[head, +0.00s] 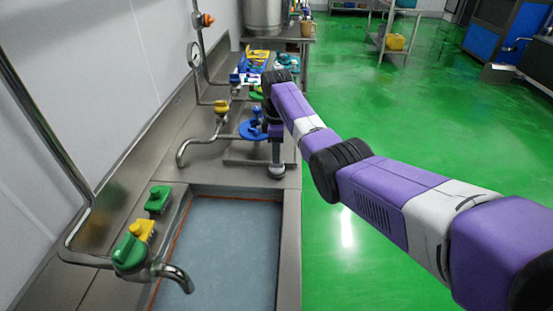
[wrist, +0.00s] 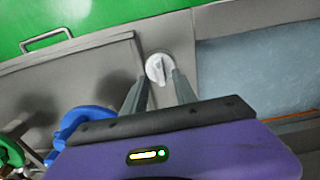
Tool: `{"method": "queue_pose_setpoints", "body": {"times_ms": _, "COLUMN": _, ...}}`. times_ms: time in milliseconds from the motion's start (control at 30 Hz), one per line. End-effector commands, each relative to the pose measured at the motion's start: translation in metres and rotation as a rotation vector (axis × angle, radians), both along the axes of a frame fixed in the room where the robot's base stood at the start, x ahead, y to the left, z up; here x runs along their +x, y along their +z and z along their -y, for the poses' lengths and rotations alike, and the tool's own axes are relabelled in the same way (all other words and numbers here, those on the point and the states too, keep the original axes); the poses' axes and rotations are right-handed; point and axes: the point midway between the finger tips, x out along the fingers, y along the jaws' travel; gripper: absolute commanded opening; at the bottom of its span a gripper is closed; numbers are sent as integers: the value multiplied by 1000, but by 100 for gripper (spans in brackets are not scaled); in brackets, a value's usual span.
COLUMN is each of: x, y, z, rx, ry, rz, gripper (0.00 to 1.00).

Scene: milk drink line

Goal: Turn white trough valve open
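The white valve (wrist: 158,68) is a small round knob with a raised grip bar, set in the metal counter beside the trough. In the wrist view it lies just beyond and between my fingertips. My gripper (wrist: 160,78) is open, with one finger on each side of the knob in the picture. I cannot tell whether the fingers touch it. In the head view my gripper (head: 277,156) points down at the counter beyond the trough, and a pale round knob (head: 277,171) shows just under it. The trough (head: 225,245) has a blue-grey floor; it also shows in the wrist view (wrist: 260,70).
A blue valve wheel (head: 253,130) stands close to the left of my gripper. A yellow valve (head: 221,107) and a curved spout lie farther left. Green (head: 130,253) and yellow (head: 142,229) valves stand by the near spout. The green floor on the right is open.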

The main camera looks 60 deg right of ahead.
Motion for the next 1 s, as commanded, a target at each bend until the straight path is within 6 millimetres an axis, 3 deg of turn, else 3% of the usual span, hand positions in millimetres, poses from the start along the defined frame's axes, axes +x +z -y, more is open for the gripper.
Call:
{"method": "queue_pose_setpoints", "body": {"times_ms": 100, "x": 0, "y": 19, "z": 0, "rx": -1, "ry": 0, "rz": 2, "gripper": 34}}
{"method": "queue_pose_setpoints", "body": {"times_ms": 300, "x": 0, "y": 40, "z": 0, "rx": -1, "ry": 0, "rz": 2, "gripper": 34}}
{"method": "queue_pose_setpoints", "body": {"times_ms": 1000, "x": 0, "y": 43, "z": 0, "rx": 0, "ry": -5, "rz": 0, "gripper": 34}}
